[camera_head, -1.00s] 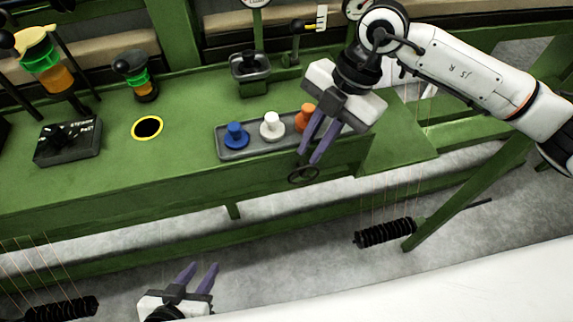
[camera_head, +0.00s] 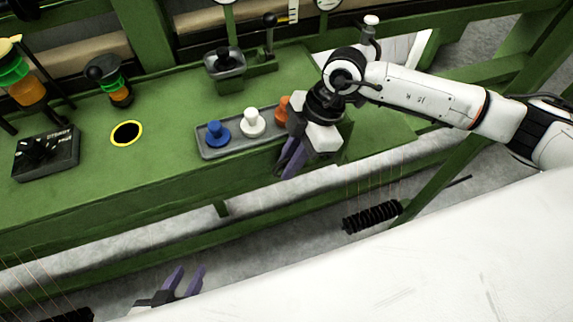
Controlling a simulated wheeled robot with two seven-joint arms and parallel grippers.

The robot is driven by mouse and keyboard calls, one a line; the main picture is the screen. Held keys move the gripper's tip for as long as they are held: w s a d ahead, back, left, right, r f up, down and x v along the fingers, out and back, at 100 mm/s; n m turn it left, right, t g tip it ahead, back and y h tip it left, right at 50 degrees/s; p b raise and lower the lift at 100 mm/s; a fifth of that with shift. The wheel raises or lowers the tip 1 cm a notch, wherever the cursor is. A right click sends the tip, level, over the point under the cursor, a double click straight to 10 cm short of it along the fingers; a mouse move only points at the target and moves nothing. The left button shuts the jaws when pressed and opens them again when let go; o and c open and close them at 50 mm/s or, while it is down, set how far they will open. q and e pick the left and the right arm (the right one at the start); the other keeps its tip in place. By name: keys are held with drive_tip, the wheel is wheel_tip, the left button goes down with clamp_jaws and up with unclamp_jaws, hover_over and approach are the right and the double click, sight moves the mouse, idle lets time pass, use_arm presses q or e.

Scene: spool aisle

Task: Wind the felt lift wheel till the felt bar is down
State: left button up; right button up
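My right gripper (camera_head: 283,173) points down at the front edge of the green bench, just right of the peg tray. Its purple fingers look close together, and I cannot tell if they are shut on anything. The small dark handwheel that showed under the bench front earlier is now hidden behind this gripper; I take it for the felt lift wheel. I cannot make out which part is the felt bar. My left gripper (camera_head: 186,277) is low in the view, in front of the bench, with its fingers apart and empty.
A grey tray (camera_head: 208,153) on the bench (camera_head: 85,195) holds a blue knob (camera_head: 218,133), a white knob (camera_head: 252,123) and an orange knob (camera_head: 282,110). A black switch box (camera_head: 45,152) and a yellow-ringed hole (camera_head: 127,133) are left. A black spool (camera_head: 372,216) hangs below right.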

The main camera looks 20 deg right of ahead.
drive_tip(key=shift+a+f, duration=0.25)
drive_tip(key=shift+f, duration=0.25)
clamp_jaws()
